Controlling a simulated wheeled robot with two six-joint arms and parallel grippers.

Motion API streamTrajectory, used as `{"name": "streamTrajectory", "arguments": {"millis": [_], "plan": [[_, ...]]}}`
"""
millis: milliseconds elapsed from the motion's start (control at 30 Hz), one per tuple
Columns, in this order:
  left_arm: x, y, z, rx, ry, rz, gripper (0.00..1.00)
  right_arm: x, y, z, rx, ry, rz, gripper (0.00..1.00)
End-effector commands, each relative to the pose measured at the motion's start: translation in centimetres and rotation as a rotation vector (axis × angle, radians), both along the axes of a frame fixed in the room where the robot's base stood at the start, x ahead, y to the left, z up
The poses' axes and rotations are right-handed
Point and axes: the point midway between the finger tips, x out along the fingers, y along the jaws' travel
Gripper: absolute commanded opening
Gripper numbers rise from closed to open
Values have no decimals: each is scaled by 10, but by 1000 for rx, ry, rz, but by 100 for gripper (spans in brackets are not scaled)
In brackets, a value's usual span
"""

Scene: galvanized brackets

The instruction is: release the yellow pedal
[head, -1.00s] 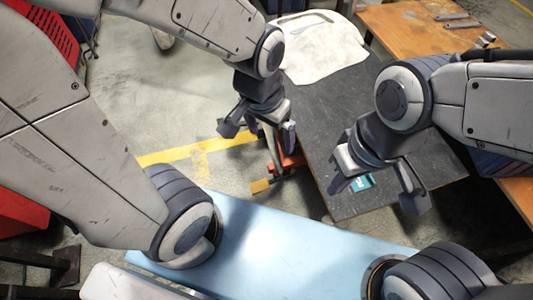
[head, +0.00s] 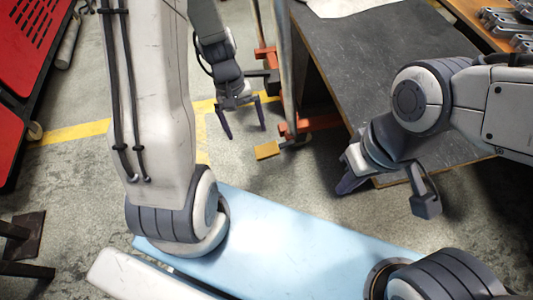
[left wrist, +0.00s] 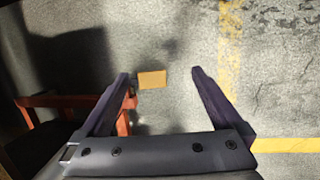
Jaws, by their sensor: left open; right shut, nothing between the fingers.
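The yellow pedal (head: 267,150) is a small flat plate near the floor, at the end of an orange-red frame (head: 309,125) beside the dark table. It also shows in the left wrist view (left wrist: 152,79), between and beyond the fingertips. My left gripper (head: 244,133) is open and empty, pointing down just left of the pedal in the head view and apart from it. In the left wrist view its fingers (left wrist: 160,74) are spread wide. My right gripper (head: 385,193) is over the table's near edge, to the right of the pedal, with nothing visible held.
A dark-topped table (head: 370,70) stands right of the pedal, with an upright metal post (head: 285,60) near its left edge. Metal brackets (head: 508,25) lie at the upper right. Red racks (head: 30,45) stand at the left. The concrete floor left of the pedal is clear, with yellow lines.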

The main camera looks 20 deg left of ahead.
Motion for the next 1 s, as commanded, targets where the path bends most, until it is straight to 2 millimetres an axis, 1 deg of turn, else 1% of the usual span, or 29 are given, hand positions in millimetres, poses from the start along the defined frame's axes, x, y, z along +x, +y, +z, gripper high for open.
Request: {"name": "streamTrajectory", "arguments": {"millis": [33, 167, 267, 300, 500, 600, 700, 833, 933, 1000], "plan": [[0, 5, -16, -53, 59, 93, 100, 0, 0, 0, 0, 0, 0, 0], [3, 10, -54, -219, 188, 348, 100, 0, 0, 1, 0, 0, 0, 0], [9, 15, -88, -378, 275, 574, 100, 0, 0, 1, 0, 0, 0, 0], [13, 18, -102, -446, 302, 667, 100, 0, 0, 1, 0, 0, 0, 0], [27, 36, -165, -758, 364, 1078, 100, 0, 0, 1, 0, 0, 0, 0], [32, 46, -188, -869, 359, 1223, 100, 0, 0, 1, 0, 0, 0, 0], [33, 53, -202, -943, 350, 1318, 100, 0, 0, 1, 0, 0, 0, 0], [36, 55, -213, -984, 343, 1371, 100, 0, 0, -1, 0, 0, 0, 0], [41, 48, -218, -989, 343, 1375, 100, 0, 0, -7, 0, 0, 0, 0], [46, 39, -224, -987, 344, 1372, 100, 0, 0, -13, 0, 0, 0, 0]]}}
